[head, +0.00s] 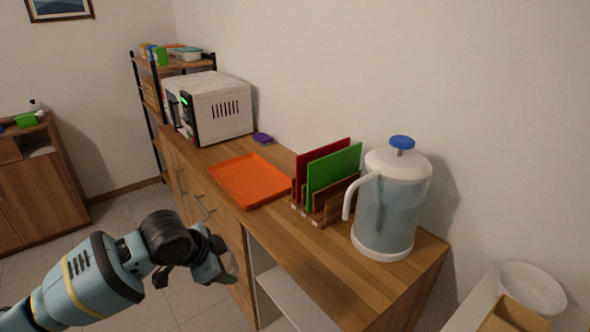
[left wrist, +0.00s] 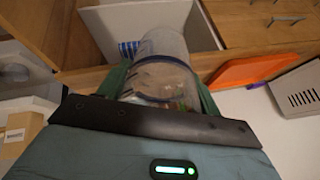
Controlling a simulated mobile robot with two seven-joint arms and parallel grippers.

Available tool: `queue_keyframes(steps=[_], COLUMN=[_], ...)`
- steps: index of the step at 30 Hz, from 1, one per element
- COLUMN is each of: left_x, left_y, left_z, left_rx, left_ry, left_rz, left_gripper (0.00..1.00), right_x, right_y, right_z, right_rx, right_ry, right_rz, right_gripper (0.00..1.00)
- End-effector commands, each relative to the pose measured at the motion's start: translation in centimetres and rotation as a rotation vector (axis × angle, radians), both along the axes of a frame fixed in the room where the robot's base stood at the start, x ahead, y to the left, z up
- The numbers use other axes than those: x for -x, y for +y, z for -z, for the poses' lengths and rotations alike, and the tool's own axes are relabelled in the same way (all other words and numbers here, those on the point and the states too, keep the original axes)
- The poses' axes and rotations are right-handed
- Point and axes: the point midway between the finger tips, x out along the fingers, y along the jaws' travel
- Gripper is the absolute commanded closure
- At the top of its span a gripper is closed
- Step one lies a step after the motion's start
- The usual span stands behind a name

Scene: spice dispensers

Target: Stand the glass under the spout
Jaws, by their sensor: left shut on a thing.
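The water dispenser (head: 388,215) is a clear jug with a white lid, a blue knob and a white base. It stands upright at the near end of the wooden counter. My left gripper (head: 228,268) is in front of the counter, left of and apart from the spout. It is shut on a clear glass, whose edge barely shows in the head view. In the left wrist view the glass (left wrist: 162,65) lies between my green fingers. My right gripper is not in view.
An orange tray (head: 248,181) and a rack with red and green boards (head: 333,178) stand on the counter (head: 300,240) left of the dispenser. A white microwave (head: 215,105) is farther back. An open white compartment (head: 290,298) is below the counter. The floor left of it is clear.

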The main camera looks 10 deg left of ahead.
Motion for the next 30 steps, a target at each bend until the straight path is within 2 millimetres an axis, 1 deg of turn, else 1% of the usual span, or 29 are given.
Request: queue_keyframes(steps=[3,6,9,13,15,18,30], left_x=[2.5,5.0,7.3,9.3,10.0,10.5,10.5], left_y=[-0.9,-1.3,-1.3,-1.1,-0.9,-0.8,-0.8], left_z=[-1.6,-3.0,-4.4,-5.6,-6.0,-6.3,-6.3], left_rx=[0.006,0.005,0.003,0.000,-0.001,-0.001,-0.002], left_ry=[0.005,0.008,0.005,-0.003,-0.006,-0.009,-0.009], left_rz=[-0.017,-0.046,-0.081,-0.123,-0.136,-0.148,-0.149], left_gripper=[0.63,0.63,0.63,0.63,0.63,0.63,0.63], right_x=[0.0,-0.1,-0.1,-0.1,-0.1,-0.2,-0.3], right_y=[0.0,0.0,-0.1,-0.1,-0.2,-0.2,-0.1], right_z=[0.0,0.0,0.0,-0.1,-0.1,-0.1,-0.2], right_rx=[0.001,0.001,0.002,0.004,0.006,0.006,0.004], right_ry=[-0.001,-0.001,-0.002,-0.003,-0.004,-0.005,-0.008], right_rz=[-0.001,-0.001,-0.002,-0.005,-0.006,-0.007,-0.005], right_gripper=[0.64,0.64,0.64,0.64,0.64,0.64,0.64])
